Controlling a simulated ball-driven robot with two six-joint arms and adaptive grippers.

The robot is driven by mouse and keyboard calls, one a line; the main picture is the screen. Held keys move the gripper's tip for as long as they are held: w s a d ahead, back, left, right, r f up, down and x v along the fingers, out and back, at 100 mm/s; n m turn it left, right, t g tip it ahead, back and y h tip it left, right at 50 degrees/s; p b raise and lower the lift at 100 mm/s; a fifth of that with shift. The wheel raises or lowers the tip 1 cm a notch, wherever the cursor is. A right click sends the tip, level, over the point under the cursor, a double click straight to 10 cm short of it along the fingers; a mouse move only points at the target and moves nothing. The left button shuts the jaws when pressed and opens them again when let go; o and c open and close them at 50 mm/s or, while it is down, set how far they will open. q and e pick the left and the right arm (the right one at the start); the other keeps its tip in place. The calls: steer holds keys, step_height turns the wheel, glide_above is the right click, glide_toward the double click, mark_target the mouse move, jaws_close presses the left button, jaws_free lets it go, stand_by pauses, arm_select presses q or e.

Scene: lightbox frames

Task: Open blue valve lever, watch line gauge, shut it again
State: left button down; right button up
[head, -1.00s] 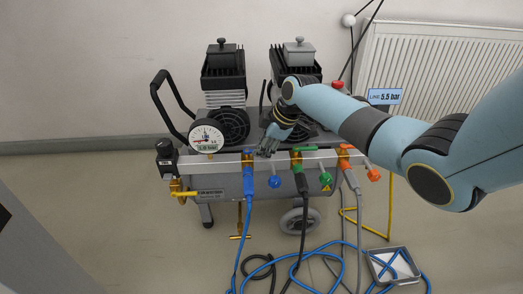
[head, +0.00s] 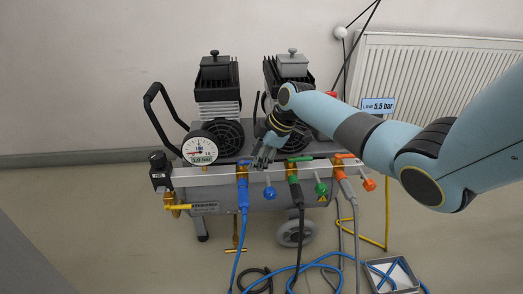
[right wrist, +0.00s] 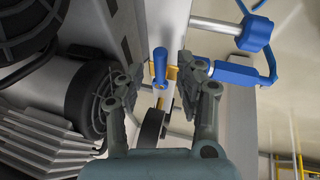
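The blue valve lever (head: 242,163) sits on its brass valve at the left of the grey manifold rail. In the right wrist view the blue lever (right wrist: 160,66) shows between the two fingertips, with space on both sides. My right gripper (head: 264,158) is open just right of the lever in the head view; its spread fingers (right wrist: 183,75) show in the wrist view. I cannot tell how far they are from the lever in depth. The round line gauge (head: 200,149) stands left of it; its small digits are too small to read. My left gripper is out of view.
A sign reading LINE 5.5 bar (head: 378,106) stands at the right. Blue (head: 270,192), green (head: 320,188) and orange (head: 368,184) knobs line the rail. A green lever (head: 299,158) is close to my gripper. Hoses and a grey tray (head: 398,285) lie on the floor.

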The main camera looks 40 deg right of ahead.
steer(key=v, duration=1.1)
steer(key=shift+r, duration=0.35)
steer(key=shift+s+d, duration=0.1)
